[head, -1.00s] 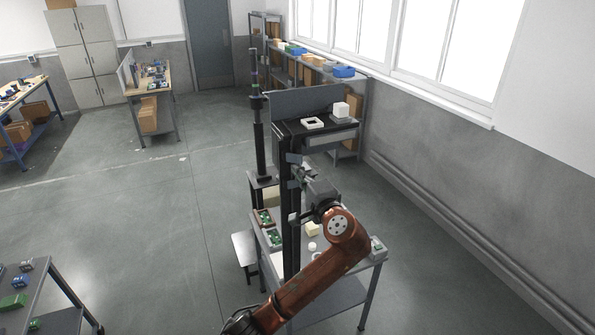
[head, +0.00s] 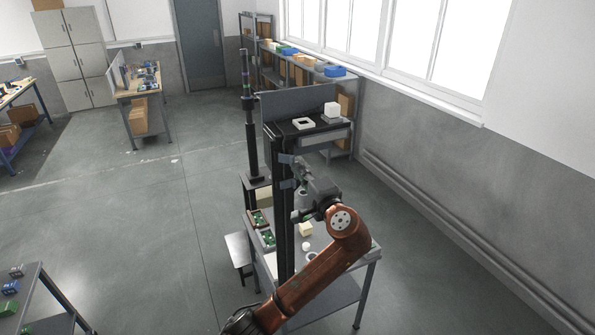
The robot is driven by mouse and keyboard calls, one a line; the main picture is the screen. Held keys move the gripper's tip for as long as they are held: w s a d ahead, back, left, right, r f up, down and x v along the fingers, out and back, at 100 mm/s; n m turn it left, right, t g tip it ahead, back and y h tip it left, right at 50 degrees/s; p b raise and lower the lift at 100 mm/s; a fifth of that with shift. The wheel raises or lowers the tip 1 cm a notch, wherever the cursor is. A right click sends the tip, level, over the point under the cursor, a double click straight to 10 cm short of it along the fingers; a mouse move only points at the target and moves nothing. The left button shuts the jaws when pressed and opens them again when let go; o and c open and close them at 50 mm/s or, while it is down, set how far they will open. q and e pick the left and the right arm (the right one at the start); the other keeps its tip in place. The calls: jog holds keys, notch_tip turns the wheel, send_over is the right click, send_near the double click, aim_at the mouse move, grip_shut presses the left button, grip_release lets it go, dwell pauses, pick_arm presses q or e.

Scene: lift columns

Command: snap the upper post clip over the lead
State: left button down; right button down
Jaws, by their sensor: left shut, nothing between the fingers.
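A dark upright post (head: 284,235) rises from the front bench to a shelf. Two small blue-grey clips sit on it, the upper post clip (head: 287,158) just under the shelf and another clip (head: 287,184) below it. I cannot tell whether the upper clip is open or closed, and I cannot make out the lead. My left gripper (head: 301,185) is right of the post, lower than the upper clip and about level with the lower one. It is shut and empty, with its fingertips small and partly lost against the background. My right gripper is out of view.
The shelf holds a white square frame (head: 303,123) and a white block (head: 332,109). The bench top (head: 322,238) carries a cream block (head: 305,229) and green boards in trays (head: 264,238). A thin dark pole (head: 250,140) stands left of the post.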

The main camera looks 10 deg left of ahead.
aim_at(292, 162)
pick_arm(q)
jog(key=shift+w+a, duration=0.15)
jog(key=shift+w, duration=0.05)
jog(key=shift+w+a, duration=0.2)
jog(key=shift+w, duration=0.1)
jog(key=shift+w+a, duration=0.25)
jog(key=shift+w, duration=0.2)
jog(key=shift+w+a, duration=0.45)
jog(key=shift+w, duration=0.1)
jog(key=shift+w+a, duration=0.1)
jog(key=shift+w, duration=0.05)
jog(key=shift+w+a, duration=0.3)
jog(key=shift+w, duration=0.15)
jog(key=shift+w+a, duration=0.1)
jog(key=shift+w, duration=0.05)
jog(key=shift+w+a, duration=0.1)
jog(key=shift+w, duration=0.05)
